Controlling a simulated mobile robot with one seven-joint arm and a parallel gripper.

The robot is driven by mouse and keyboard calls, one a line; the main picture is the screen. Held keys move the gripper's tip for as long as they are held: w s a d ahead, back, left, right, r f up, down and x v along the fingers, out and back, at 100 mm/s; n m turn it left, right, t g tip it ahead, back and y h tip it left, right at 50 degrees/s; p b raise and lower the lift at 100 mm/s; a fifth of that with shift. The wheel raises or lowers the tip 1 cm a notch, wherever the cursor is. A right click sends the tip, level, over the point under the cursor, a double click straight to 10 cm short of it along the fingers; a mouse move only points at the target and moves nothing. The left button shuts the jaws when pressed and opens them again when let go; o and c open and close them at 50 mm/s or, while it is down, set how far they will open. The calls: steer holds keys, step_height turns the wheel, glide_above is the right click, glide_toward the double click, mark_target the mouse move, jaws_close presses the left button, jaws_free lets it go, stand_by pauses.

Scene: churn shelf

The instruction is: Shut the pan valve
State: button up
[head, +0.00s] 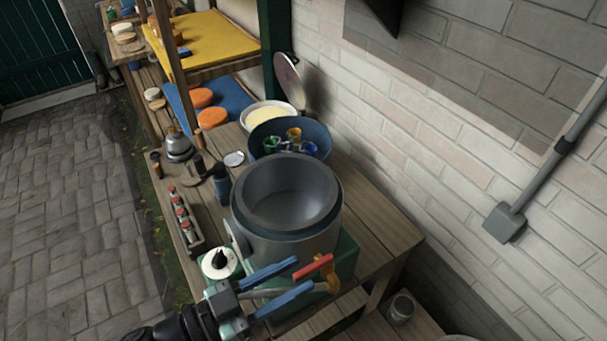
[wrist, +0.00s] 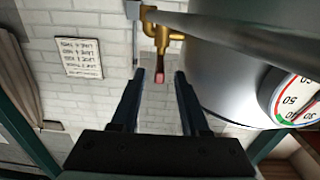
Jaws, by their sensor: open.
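The pan (head: 240,215) is a large grey open pot on a green stand at the front of the wooden bench. Its brass valve (head: 328,284) has a red-tipped lever (head: 314,267) and sits low on the near right side. In the wrist view the brass valve (wrist: 162,36) is at top centre, and its lever (wrist: 159,76) points down the picture. My gripper (head: 304,273) is open, its two blue fingers reaching toward the lever. In the wrist view the lever's end appears between the fingertips (wrist: 156,74); I cannot tell whether they touch it.
A round dial gauge (wrist: 296,98) is on the pan's side, close to the right finger. A white round item with a black knob (head: 220,262) is beside the pan. A blue tub (head: 262,132) stands behind it. A brick wall (head: 440,140) bounds the right.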

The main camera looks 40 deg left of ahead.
steer(key=v, duration=1)
